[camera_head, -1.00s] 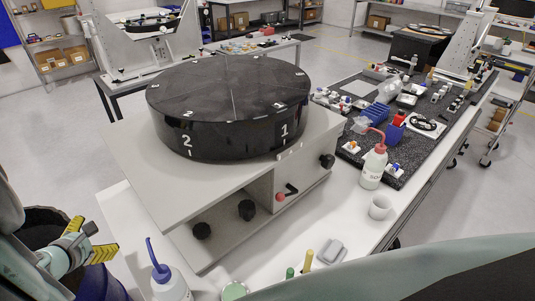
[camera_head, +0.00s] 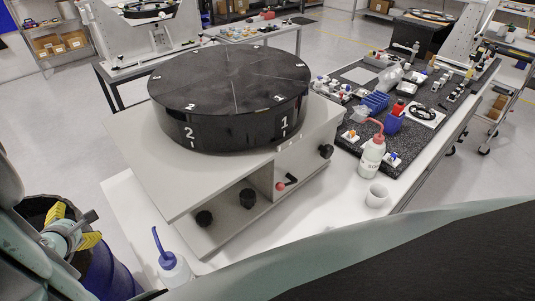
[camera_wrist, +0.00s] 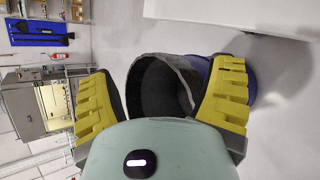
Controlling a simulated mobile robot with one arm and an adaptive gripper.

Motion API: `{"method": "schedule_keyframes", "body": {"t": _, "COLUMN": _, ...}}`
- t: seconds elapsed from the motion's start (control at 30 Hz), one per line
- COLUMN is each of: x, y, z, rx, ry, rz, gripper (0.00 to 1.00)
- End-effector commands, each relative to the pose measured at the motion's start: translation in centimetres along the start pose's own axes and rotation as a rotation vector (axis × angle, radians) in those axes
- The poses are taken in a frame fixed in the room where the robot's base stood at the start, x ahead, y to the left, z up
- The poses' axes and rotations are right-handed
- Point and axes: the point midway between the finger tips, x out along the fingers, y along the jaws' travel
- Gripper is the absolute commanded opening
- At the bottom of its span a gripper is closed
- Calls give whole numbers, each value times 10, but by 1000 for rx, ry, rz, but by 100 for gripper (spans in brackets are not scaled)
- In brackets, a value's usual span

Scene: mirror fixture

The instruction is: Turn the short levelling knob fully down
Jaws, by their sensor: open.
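The fixture is a light grey box (camera_head: 160,190) carrying a round black turntable with numbered segments (camera_head: 232,90). The left looks slightly shorter, but I cannot be sure. A third black knob (camera_head: 326,151) is on the right side. My gripper (camera_head: 72,230), with yellow ridged fingers, is at the lower left, well apart from the fixture. In the wrist view my gripper (camera_wrist: 165,75) is open and empty; no knob shows there.
A blue drum with a dark open top (camera_head: 108,275) stands below my gripper. A red-capped bottle (camera_head: 371,158) and white cup (camera_head: 377,196) are to the right. A red-ended lever (camera_head: 286,183) sits by the knobs.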

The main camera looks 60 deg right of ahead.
Motion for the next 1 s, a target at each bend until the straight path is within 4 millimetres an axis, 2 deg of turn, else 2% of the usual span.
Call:
{"method": "schedule_keyframes", "body": {"t": 0.17, "x": 16, "y": -21, "z": 2, "rx": -53, "ry": -58, "rz": -76, "gripper": 81}}
{"method": "schedule_keyframes", "body": {"t": 0.27, "x": 34, "y": -48, "z": 13, "rx": -127, "ry": -165, "rz": -204, "gripper": 81}}
{"method": "schedule_keyframes", "body": {"t": 0.37, "x": 44, "y": -76, "z": 34, "rx": -199, "ry": -309, "rz": -371, "gripper": 81}}
{"method": "schedule_keyframes", "body": {"t": 0.5, "x": 35, "y": -107, "z": 66, "rx": -259, "ry": -507, "rz": -617, "gripper": 81}}
{"method": "schedule_keyframes", "body": {"t": 0.7, "x": 6, "y": -126, "z": 91, "rx": -270, "ry": -682, "rz": -866, "gripper": 81}}
{"method": "schedule_keyframes", "body": {"t": 0.87, "x": -5, "y": -129, "z": 98, "rx": -265, "ry": -723, "rz": -930, "gripper": 81}}
{"method": "schedule_keyframes", "body": {"t": 1.0, "x": 0, "y": -140, "z": 107, "rx": -266, "ry": -727, "rz": -936, "gripper": 81}}
